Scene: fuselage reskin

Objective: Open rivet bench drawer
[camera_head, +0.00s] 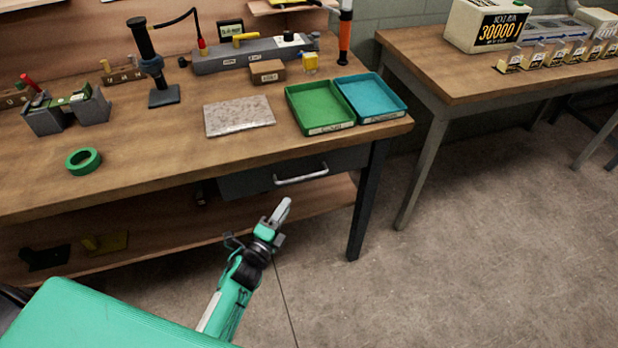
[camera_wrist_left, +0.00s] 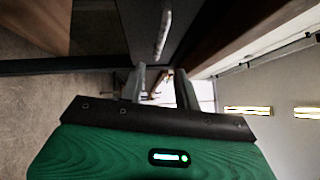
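The bench drawer (camera_head: 245,184) has a dark grey front under the right part of the wooden workbench (camera_head: 150,165). It looks shut. Its pale bar handle (camera_head: 301,176) runs across the front, and the handle (camera_wrist_left: 162,35) also shows in the left wrist view beyond the fingers. My left gripper (camera_head: 281,211) is in front of and below the handle, apart from it. In the left wrist view my left gripper (camera_wrist_left: 160,82) has its two fingers spread with an empty gap between them. My right gripper is not in view.
A green tray (camera_head: 318,106) and a blue tray (camera_head: 370,97) stand on the bench above the drawer. A dark bench leg (camera_head: 368,200) is right of the drawer. A lower shelf (camera_head: 325,200) runs beneath. The floor (camera_head: 480,260) in front and right is clear.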

